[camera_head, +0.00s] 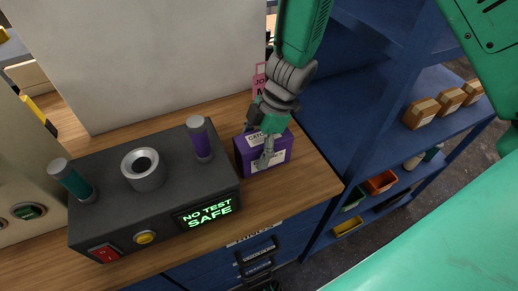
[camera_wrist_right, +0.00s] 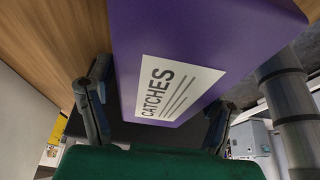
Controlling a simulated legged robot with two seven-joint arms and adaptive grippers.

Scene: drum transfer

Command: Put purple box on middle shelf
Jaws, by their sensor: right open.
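A purple box (camera_head: 281,157) with white labels stands on the wooden worktop, near its right end. My right gripper (camera_head: 266,148) comes down from above and is open at the box, with one finger in front of its labelled face. In the right wrist view the purple box (camera_wrist_right: 215,35) shows a label reading "CATCHES" and lies between the spread fingers of the right gripper (camera_wrist_right: 160,95). Finger contact cannot be told. The blue shelf unit stands to the right; its middle shelf (camera_head: 398,143) has bare room left of several cardboard boxes. My left gripper is not in view.
A dark test device (camera_head: 120,205) with purple and teal cylinders, reading "NO TEST SAFE", sits left of the box. Cardboard boxes (camera_head: 420,113) occupy the middle shelf's far part. Colored bins (camera_head: 380,182) sit on the shelf below. A pale panel (camera_head: 150,60) stands behind the device.

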